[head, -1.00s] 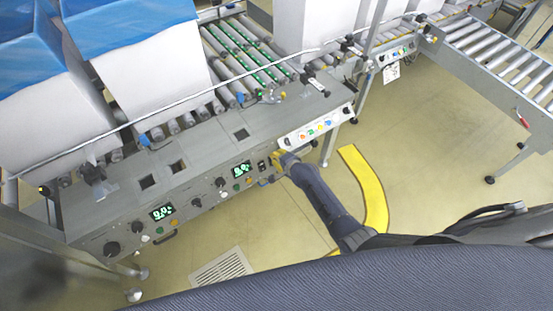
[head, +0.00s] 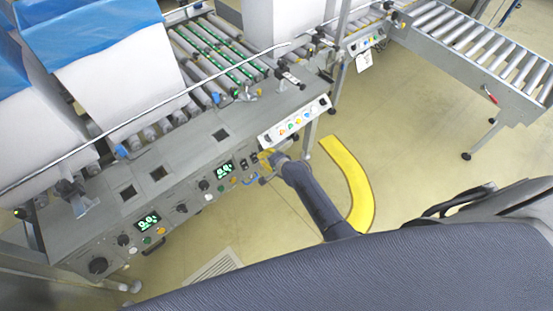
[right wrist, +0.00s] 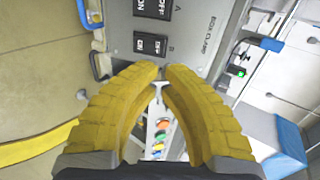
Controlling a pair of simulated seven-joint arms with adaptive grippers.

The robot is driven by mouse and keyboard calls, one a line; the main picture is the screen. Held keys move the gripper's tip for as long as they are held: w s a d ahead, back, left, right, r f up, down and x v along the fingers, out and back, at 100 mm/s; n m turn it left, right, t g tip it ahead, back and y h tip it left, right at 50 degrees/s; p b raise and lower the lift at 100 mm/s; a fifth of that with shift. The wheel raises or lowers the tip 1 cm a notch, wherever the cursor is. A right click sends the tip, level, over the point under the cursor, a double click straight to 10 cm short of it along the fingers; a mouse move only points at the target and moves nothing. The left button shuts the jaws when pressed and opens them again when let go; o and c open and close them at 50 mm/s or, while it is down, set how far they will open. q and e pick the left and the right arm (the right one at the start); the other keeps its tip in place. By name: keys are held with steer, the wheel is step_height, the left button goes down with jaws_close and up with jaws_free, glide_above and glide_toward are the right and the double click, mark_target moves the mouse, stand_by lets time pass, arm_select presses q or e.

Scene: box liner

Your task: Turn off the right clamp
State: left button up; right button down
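Two black rocker switches sit on the grey control panel beside a "BOX CLAMP" label (right wrist: 208,38). In the right wrist view, the nearer switch (right wrist: 150,45) is just beyond my fingertips and the other switch (right wrist: 153,8) is at the top edge. The switches show small in the head view (head: 248,160). My right gripper (right wrist: 162,68) has yellow fingers with tips drawn together, a narrow gap between them, holding nothing. In the head view the right gripper (head: 266,158) is just right of the switches. I cannot tell whether it touches the panel. My left gripper is not in view.
A white strip with coloured buttons (head: 295,120) is on the panel above my gripper. Blue-lined white boxes (head: 110,70) stand on rollers behind. Open floor with a yellow stripe (head: 352,185) lies right.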

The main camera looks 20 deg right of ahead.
steer(key=r+v, duration=0.1)
steer(key=v, duration=0.8)
steer(key=shift+w+r, duration=0.2)
steer(key=shift+w, duration=0.2)
steer(key=shift+a, duration=0.15)
steer(key=s+d+f+n+g+h, duration=0.2)
steer(key=s+f+n, duration=0.55)
steer(key=f, duration=0.65)
steer(key=s+d+f+n+g+h, duration=0.15)
steer(key=s+f+n, duration=0.35)
steer(key=s+f, duration=0.7)
steer(key=s+d+f+n+g, duration=0.1)
steer(key=s+f, duration=0.3)
steer(key=s, duration=0.7)
steer(key=s+d+f+n+g, duration=0.1)
steer(key=s+f, duration=0.4)
steer(key=s, duration=0.6)
steer(key=s+d+f+n+g, duration=0.1)
steer(key=s+f+n+g, duration=0.2)
steer(key=s, duration=0.8)
step_height(320, 180, down, 3)
steer(key=shift+d+r+g, duration=0.25)
steer(key=shift+d+g, duration=0.1)
steer(key=shift+d, duration=0.05)
